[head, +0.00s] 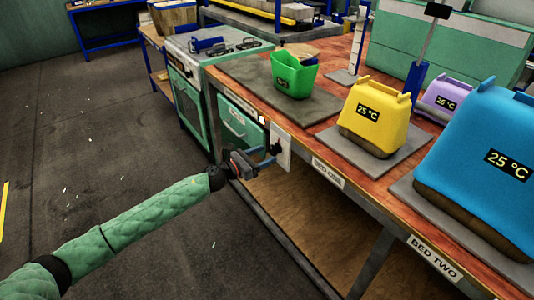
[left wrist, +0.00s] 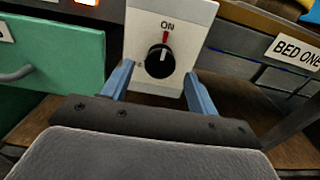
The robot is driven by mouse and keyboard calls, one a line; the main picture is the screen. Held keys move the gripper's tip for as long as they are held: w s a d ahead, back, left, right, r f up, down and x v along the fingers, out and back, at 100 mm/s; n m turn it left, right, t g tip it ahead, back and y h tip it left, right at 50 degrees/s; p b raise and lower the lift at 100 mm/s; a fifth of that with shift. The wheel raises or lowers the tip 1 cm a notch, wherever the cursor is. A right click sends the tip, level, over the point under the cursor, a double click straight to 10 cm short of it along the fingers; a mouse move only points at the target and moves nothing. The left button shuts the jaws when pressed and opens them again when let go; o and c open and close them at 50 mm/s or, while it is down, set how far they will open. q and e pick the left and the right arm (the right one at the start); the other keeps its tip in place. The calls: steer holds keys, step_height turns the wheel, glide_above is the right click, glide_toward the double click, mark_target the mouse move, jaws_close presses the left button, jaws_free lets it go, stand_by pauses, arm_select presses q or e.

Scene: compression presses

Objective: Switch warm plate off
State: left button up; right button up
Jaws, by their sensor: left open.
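A white switch panel (head: 284,158) is on the front edge of the bench. In the left wrist view the panel (left wrist: 184,22) carries a round black knob (left wrist: 160,62) under the label ON, with a red mark pointing up to ON. My left gripper (head: 268,157) is open in front of the panel. In the left wrist view its blue fingers (left wrist: 160,88) stand on either side of the knob, apart from it. A dark grey plate (head: 318,106) lies on the bench above; I cannot tell whether it is the warm plate. My right gripper is out of view.
A green bin (head: 293,75), a yellow press (head: 372,117) and a blue press (head: 484,165) stand on the bench; both presses read 25 °C. A green drawer (head: 240,124) is left of the panel. The floor at left is clear.

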arm_select(q)
steer(key=shift+x, duration=0.95)
steer(key=c, duration=1)
